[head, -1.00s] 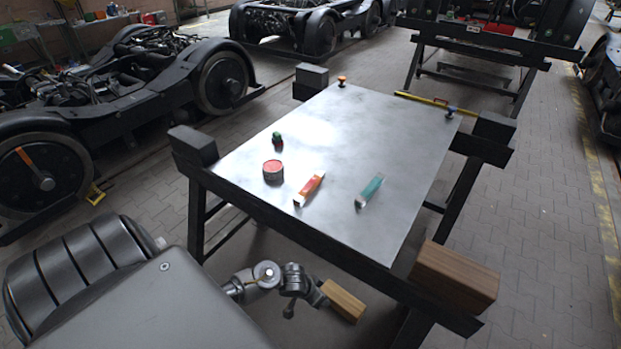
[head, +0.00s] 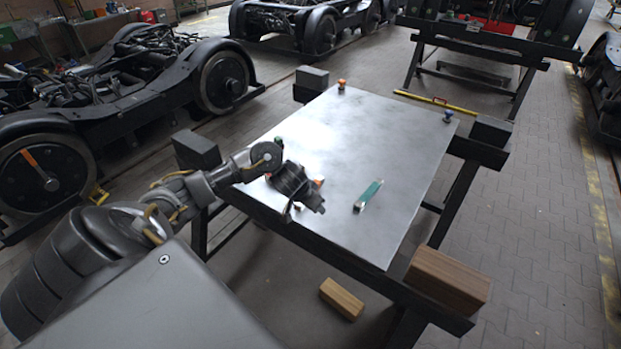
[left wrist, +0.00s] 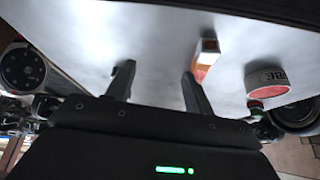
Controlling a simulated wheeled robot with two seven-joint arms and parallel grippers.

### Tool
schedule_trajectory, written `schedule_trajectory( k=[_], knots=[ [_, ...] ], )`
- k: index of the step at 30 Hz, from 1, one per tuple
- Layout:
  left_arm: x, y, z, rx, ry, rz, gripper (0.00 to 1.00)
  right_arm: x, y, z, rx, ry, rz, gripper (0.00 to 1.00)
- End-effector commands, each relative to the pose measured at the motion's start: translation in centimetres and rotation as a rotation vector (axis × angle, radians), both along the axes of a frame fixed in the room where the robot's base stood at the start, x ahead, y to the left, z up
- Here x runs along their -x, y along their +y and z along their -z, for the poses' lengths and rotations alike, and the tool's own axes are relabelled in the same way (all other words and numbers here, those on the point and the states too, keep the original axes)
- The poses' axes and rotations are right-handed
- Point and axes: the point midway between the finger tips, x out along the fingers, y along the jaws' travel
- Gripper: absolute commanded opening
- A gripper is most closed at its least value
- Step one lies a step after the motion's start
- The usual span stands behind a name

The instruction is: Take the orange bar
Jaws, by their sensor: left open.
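The orange bar (head: 319,183) lies on the metal tabletop (head: 375,130), mostly hidden behind my left gripper in the head view. In the left wrist view the orange bar (left wrist: 206,58), with pale parts, lies just beyond the tip of the right-hand finger, not between the fingers. My left gripper (head: 306,210) is over the near part of the table. In the left wrist view its fingers (left wrist: 157,84) are apart, with only bare tabletop between them. My right gripper is not in view.
A teal bar (head: 368,195) lies to the right of my left gripper. Wooden blocks (head: 448,280) flank the table's front right.

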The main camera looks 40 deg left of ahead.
Motion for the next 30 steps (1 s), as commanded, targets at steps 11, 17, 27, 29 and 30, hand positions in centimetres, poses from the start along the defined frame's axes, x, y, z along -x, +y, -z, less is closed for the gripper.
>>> schedule_trajectory(
  k=[11, 17, 27, 29, 30],
  knots=[
    [0.2, 7.3, -3.8, 0.023, 0.098, -0.21, 0.53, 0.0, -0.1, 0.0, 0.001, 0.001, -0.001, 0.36],
    [-0.6, 7.3, -1.5, 0.025, 0.1, -0.211, 0.53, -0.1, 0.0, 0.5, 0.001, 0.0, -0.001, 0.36],
    [-2.0, 7.5, 1.5, 0.024, 0.096, -0.208, 0.53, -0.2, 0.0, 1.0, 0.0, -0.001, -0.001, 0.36],
    [-2.0, 7.5, 1.5, 0.024, 0.096, -0.207, 0.53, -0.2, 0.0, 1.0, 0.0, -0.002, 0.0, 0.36],
    [-2.0, 7.5, 1.6, 0.024, 0.096, -0.207, 0.53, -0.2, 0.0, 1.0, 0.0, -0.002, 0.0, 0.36]
  ],
)
